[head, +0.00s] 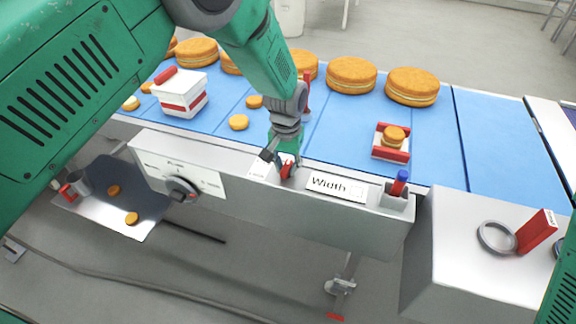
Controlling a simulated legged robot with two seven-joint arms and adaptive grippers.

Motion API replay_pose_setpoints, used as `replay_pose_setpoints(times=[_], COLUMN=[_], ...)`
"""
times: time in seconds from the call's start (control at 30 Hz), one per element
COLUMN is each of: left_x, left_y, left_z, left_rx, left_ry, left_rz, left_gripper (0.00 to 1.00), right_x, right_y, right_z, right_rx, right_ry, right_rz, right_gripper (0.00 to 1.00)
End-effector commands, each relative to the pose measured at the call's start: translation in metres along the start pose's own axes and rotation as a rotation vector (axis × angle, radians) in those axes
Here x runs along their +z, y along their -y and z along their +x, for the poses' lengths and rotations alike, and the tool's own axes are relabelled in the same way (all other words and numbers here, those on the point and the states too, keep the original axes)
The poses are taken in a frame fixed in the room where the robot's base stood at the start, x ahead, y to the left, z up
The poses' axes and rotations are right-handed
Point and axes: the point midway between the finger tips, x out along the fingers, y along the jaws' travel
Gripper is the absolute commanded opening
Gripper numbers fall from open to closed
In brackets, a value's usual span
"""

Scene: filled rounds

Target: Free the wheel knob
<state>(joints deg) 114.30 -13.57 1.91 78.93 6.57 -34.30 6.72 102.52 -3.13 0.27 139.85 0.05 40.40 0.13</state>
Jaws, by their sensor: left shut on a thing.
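A dark round wheel knob (183,189) sits on a white dial plate (160,172) on the conveyor's grey front panel. My left gripper (280,163) points down at the top of this panel, right of the knob and apart from it. It is shut on a small red part (287,169) beside the "Width" label (335,187). The gripper's fingers hide much of this part, so I cannot tell its full shape. My right gripper is not in view.
Round filled cakes (351,75) line the back of the blue conveyor belt (470,140). A white and red box (182,93) and a small red stand (391,142) are on it. A grey cabinet (465,255) with a ring (497,238) stands right. A tray (95,205) lies lower left.

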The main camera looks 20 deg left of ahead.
Motion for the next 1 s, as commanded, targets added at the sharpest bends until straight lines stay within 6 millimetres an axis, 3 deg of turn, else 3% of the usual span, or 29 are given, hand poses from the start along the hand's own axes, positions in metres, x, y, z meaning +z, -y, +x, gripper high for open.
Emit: replay_pose_setpoints(times=[0.03, 0.23, 0.27, 0.3, 0.67, 0.77, 1.0], left_x=[0.008, 0.008, 0.008, 0.007, 0.002, 0.001, 0.002], left_y=[0.001, -0.001, -0.001, -0.001, -0.002, -0.002, -0.002], left_z=[0.005, 0.005, 0.005, 0.005, -0.001, -0.013, -0.064], left_rx=[-0.002, -0.002, -0.002, -0.002, -0.001, -0.001, -0.001], left_ry=[0.022, 0.023, 0.023, 0.021, 0.010, 0.007, 0.007], left_rz=[-0.002, -0.001, -0.001, -0.001, 0.000, 0.000, 0.000], left_gripper=[0.00, 0.00, 0.29, 0.38, 0.38, 0.38, 0.38], right_x=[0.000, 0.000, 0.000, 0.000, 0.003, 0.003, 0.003], right_y=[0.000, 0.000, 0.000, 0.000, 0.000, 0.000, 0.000], right_z=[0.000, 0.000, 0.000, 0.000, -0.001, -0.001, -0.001], right_rx=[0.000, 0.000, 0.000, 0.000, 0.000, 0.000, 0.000], right_ry=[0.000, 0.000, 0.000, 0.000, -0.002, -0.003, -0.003], right_rz=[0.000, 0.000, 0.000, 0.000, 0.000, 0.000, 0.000], right_gripper=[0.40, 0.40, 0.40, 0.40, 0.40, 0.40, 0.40])
